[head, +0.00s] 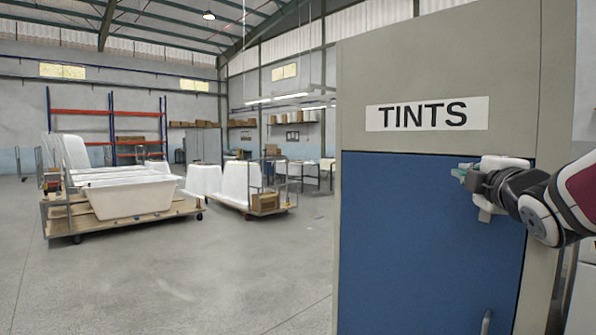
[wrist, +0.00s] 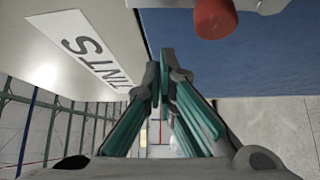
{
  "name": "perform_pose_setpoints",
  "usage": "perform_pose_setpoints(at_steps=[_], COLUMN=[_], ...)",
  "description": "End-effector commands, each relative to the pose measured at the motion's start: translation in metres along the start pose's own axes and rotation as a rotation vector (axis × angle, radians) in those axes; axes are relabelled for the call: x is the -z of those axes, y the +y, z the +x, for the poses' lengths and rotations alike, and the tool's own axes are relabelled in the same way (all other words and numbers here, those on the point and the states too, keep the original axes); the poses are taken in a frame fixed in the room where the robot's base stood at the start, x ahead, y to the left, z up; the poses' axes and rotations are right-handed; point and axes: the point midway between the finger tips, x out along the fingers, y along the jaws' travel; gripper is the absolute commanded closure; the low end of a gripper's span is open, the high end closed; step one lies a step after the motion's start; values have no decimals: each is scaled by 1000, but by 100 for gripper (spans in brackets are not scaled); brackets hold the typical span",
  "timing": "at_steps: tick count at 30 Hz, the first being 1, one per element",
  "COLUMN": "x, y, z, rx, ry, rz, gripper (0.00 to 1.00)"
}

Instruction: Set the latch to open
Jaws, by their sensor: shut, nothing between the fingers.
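A cabinet labelled TINTS has a blue door (head: 420,240), shut in its frame, in the head view. In the wrist view a red knob (wrist: 214,18) on a pale mount lies at the top edge against the blue door (wrist: 260,60); it looks like part of the latch. The latch is not clearly seen in the head view, where my gripper and wrist cover that area. My gripper (head: 464,172) is in front of the door's upper right part, below the sign. In the wrist view its teal-lined fingers (wrist: 162,75) are shut and empty, apart from the red knob.
The TINTS sign (head: 427,114) is on the cabinet's frame above the door. A grey handle (head: 487,322) is low on the door. Carts with white tub shells (head: 125,195) stand at left. The floor (head: 230,270) between them and the cabinet is clear.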

Motion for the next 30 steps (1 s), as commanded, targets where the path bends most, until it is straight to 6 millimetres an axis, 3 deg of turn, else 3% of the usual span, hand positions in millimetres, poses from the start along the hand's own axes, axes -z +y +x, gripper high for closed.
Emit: perform_pose_setpoints(at_steps=[7,9,15,30], x=[0,-12,-28,-32], y=[-1,3,2,0], z=[47,34,21,18], rx=[1,2,1,-4], ry=[0,-5,-2,-1], rz=[2,0,0,4], gripper=[100,100,100,100])
